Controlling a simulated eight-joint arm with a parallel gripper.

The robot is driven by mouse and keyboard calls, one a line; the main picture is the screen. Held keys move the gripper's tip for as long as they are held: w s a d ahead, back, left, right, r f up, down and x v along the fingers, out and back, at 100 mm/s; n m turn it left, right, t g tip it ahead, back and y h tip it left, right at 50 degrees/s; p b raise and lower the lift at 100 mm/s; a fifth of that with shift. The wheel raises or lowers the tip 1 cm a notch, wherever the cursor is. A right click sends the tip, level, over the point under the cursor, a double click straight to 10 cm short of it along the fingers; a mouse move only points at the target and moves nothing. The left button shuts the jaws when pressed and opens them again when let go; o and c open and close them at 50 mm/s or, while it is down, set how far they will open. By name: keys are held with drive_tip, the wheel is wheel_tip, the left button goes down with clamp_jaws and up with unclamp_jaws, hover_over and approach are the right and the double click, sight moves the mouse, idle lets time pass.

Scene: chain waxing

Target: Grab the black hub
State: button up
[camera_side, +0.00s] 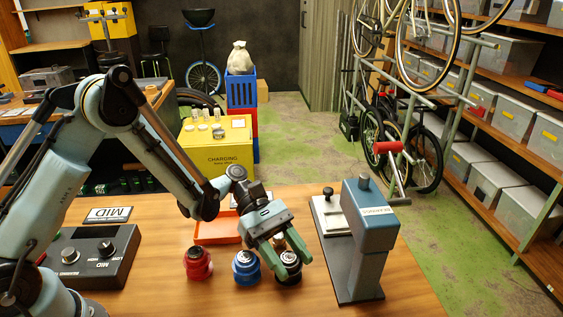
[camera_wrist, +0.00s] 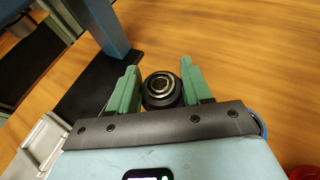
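The black hub (camera_side: 289,273) stands on the wooden table at the right end of a row of three hubs. It has a silver ring on top, which shows in the wrist view (camera_wrist: 162,90). My gripper (camera_side: 292,266) points down over it with its green fingers spread to either side. In the wrist view the hub appears between the two fingers (camera_wrist: 160,78), close to both; I cannot tell whether either touches it. Part of the hub is hidden by a finger in the side view.
A blue hub (camera_side: 246,268) and a red hub (camera_side: 198,263) stand to the left. A blue-grey press (camera_side: 368,235) on a dark base stands close on the right. An orange tray (camera_side: 215,229) lies behind, and a black control box (camera_side: 90,257) sits at the left.

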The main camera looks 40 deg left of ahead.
drive_tip(key=c, duration=0.6)
